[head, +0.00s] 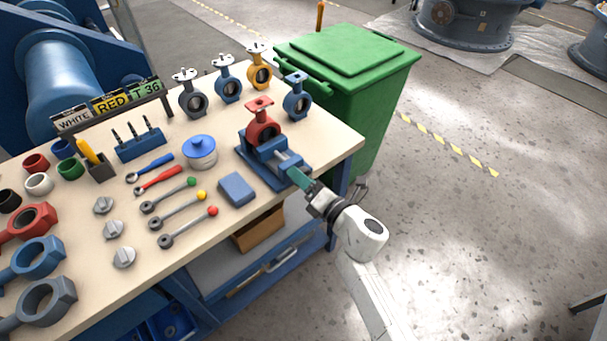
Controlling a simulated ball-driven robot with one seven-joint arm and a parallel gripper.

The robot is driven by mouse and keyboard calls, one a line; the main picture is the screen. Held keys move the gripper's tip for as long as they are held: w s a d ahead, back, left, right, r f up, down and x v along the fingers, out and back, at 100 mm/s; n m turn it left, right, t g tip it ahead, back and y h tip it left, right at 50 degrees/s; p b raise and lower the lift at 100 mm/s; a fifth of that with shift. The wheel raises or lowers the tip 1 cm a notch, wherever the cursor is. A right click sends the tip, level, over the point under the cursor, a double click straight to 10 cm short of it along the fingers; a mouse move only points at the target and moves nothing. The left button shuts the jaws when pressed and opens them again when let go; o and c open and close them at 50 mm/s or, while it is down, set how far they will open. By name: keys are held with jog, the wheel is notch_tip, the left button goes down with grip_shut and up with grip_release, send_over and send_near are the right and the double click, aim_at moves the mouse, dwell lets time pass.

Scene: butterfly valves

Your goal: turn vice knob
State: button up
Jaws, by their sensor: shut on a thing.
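The blue vice (258,166) stands at the right end of the workbench (321,139). A red butterfly valve (262,128) sits upright in its jaws. The vice's screw end points toward the front right corner of the bench. The knob itself is mostly hidden between the fingers.
A blue block (236,190) and several levers with coloured tips lie left of the vice. Other valves, such as a blue one (296,101), stand along the back edge. A green bin (345,75) is close behind the bench.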

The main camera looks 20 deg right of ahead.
jog(key=m+p, duration=0.2)
jog(key=m, duration=0.1)
jog(key=shift+s+a+m, duration=0.1)
jog(key=shift+m, duration=0.3)
jog(key=m+p, duration=0.2)
jog(key=m, duration=0.1)
jog(key=shift+r+m, duration=0.1)
jog(key=shift+m, duration=0.2)
jog(key=m+p, duration=0.2)
jog(key=m, duration=0.2)
jog(key=shift+m, duration=0.3)
jog(key=m+p, duration=0.2)
jog(key=m, duration=0.1)
jog(key=shift+r, duration=0.1)
jog(key=m+p, duration=0.2)
jog(key=m, duration=0.4)
jog(key=shift+r, duration=0.1)
jog(key=m+p, duration=0.1)
jog(key=m, duration=0.4)
jog(key=shift+d+m+p, duration=0.2)
jog(key=shift+m+p, duration=0.1)
jog(key=shift+p, duration=0.05)
jog(key=shift+m, duration=0.3)
jog(key=o, duration=1)
